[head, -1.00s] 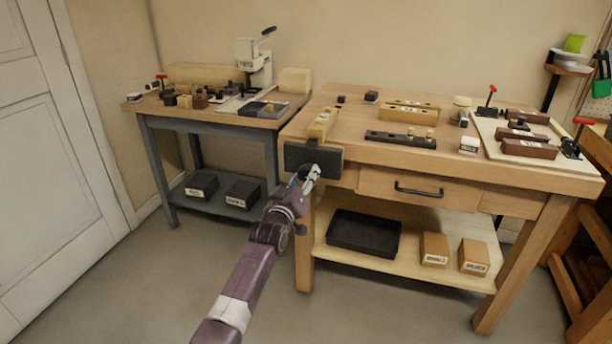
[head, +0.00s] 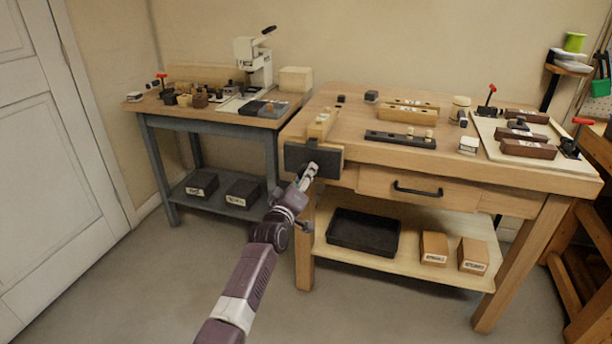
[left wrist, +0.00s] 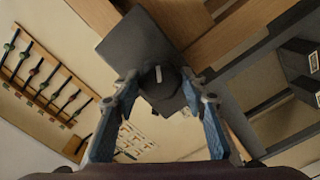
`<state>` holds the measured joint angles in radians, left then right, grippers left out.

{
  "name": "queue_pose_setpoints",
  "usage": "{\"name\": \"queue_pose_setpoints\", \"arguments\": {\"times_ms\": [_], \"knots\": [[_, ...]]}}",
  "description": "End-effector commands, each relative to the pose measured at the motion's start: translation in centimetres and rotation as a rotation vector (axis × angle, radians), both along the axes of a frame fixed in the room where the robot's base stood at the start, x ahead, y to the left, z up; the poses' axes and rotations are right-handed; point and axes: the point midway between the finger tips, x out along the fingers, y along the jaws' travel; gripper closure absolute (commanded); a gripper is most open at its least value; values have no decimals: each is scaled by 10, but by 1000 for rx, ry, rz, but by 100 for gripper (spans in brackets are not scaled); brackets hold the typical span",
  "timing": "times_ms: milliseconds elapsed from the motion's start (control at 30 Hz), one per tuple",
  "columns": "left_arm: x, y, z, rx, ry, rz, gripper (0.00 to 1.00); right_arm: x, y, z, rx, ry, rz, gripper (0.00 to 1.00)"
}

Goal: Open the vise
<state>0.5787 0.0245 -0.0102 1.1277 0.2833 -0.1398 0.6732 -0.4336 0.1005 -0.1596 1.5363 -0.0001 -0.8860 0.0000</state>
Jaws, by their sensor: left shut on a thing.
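The vise (head: 298,155) is mounted at the front left corner of the wooden workbench. Its dark front jaw faces me, and a light wooden block (head: 322,122) lies on the bench top just behind it. My left gripper (head: 310,172) is at the front of the vise. The knob is mostly hidden by the gripper in the head view. My right gripper is not in view.
The wooden workbench (head: 370,162) has a drawer with a black handle (head: 420,191) right of the vise. A black tray (head: 362,234) and two boxes sit on its lower shelf. A grey-legged table (head: 215,120) stands to the left. The floor in front is clear.

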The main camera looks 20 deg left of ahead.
Motion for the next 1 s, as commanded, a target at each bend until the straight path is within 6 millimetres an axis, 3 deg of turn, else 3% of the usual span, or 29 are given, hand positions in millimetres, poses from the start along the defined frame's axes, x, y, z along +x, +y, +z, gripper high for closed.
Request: {"name": "queue_pose_setpoints", "arguments": {"times_ms": [133,467,733,967,1000], "knots": [[-1,0,-1,-89,5,0,82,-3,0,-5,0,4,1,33],[-1,0,-1,-109,6,0,82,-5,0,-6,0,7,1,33],[-2,0,-1,-418,16,0,82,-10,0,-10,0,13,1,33],[-2,0,-2,-449,18,0,82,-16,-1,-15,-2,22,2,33],[-2,0,-2,-448,18,0,60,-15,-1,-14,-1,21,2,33]]}}
